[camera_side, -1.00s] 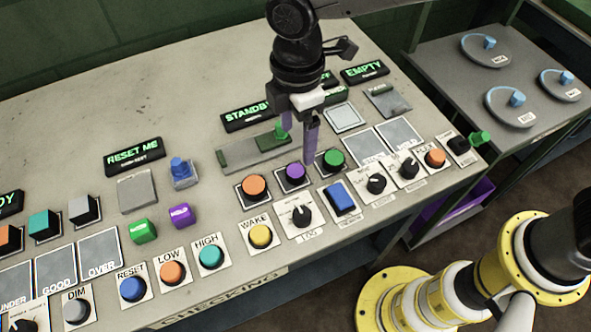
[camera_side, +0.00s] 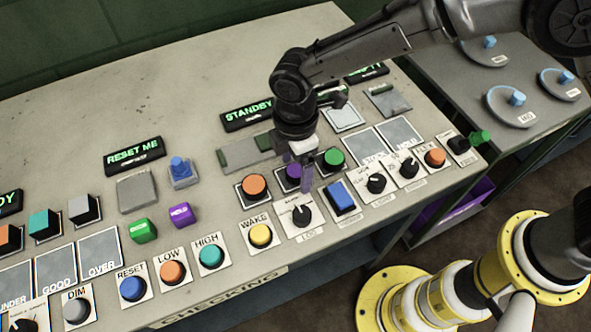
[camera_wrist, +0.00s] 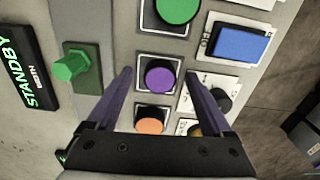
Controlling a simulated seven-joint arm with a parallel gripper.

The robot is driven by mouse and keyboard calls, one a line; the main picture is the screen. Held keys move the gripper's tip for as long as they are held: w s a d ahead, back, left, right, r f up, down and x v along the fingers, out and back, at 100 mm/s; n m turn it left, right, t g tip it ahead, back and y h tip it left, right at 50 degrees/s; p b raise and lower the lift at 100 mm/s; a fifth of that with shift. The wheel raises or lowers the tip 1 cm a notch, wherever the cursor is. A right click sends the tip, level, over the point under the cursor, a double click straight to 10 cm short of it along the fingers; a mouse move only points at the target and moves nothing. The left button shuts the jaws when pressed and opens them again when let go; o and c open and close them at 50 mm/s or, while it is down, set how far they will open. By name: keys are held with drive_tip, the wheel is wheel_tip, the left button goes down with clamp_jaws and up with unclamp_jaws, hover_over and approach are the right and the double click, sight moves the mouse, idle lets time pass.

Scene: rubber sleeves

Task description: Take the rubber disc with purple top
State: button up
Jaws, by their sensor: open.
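The rubber disc with the purple top (camera_wrist: 160,80) sits on a square white-edged plate between the green-topped and orange-topped ones. In the side view the purple disc (camera_side: 293,172) is partly hidden by my gripper. My gripper (camera_wrist: 160,78) is open, with its two purple fingers on either side of the purple disc in the wrist view. In the side view my gripper (camera_side: 296,178) is low over the disc. Whether the fingers touch the disc cannot be told.
The green-topped disc (camera_side: 331,160) and orange-topped disc (camera_side: 254,187) stand close on either side. A green peg on a block (camera_wrist: 72,67), a black dial (camera_side: 301,214) and a blue button (camera_side: 341,199) are near. Open table lies at the back left.

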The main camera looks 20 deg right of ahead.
drive_tip(key=shift+c, duration=0.3)
clamp_jaws()
drive_tip(key=shift+r, duration=0.1)
